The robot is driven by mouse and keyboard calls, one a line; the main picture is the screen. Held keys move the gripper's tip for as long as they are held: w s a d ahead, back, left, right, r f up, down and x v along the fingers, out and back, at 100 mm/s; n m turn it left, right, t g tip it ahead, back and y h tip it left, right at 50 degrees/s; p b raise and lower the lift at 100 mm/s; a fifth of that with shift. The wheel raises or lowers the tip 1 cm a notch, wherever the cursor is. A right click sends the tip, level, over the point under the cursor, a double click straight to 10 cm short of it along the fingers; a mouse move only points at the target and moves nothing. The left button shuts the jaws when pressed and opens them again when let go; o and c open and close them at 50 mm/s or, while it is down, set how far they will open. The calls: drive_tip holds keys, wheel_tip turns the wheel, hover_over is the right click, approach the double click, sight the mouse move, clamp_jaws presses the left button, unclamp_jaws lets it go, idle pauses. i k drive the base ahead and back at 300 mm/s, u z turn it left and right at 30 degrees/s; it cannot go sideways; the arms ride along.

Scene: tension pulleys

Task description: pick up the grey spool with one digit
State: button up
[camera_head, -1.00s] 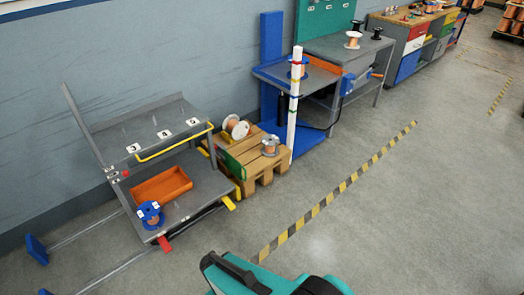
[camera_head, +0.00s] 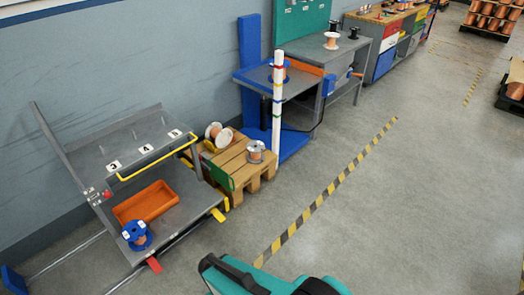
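A grey spool (camera_head: 256,151) with copper-coloured winding stands upright on the near part of a wooden pallet (camera_head: 243,172). Any digit on it is too small to read. A white or light grey spool (camera_head: 215,134) with copper winding leans or lies on its side further back on the same pallet. My gripper is not in view, so whether it is open or shut does not show.
Left of the pallet stands a grey cart (camera_head: 190,207) with an orange bin (camera_head: 146,202) and a blue spool (camera_head: 137,235). A white striped post (camera_head: 278,105) stands right of the pallet. Benches (camera_head: 330,57) line the wall. Floor right of the striped tape (camera_head: 335,182) is clear.

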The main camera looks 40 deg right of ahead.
sight(254, 156)
drive_tip(key=z, duration=0.1)
drive_tip(key=i, duration=0.85)
drive_tip(key=u, duration=0.3)
